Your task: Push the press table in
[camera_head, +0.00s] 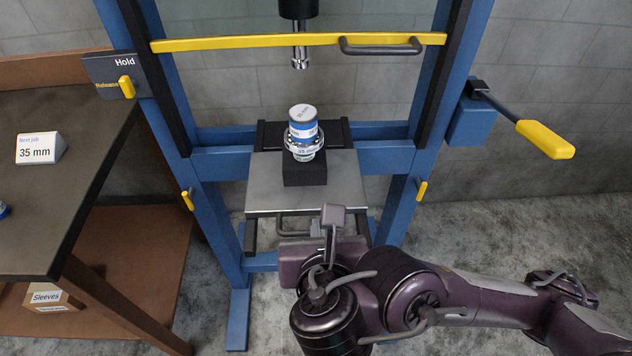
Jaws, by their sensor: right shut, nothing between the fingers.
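The press table (262,188) is a light grey plate on dark rails, and it sticks out toward me from the blue press frame (387,158). A dark bar handle (283,226) runs below its front edge and is partly hidden by my arm. A black block (305,173) stands on the plate, carrying a metal ringed part (304,148) with a white and blue sleeve marked 35 mm (303,122) upright on top. My right gripper (333,214) is shut and empty at the plate's front edge, right of centre; I cannot tell whether it touches. My left gripper is not in view.
The press ram (300,48) hangs above and behind the sleeve. A yellow guard bar (230,42) with a dark handle crosses the frame. A yellow-gripped lever (545,139) sticks out right. A workbench (85,122) with a 35 mm sign (40,148) stands left.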

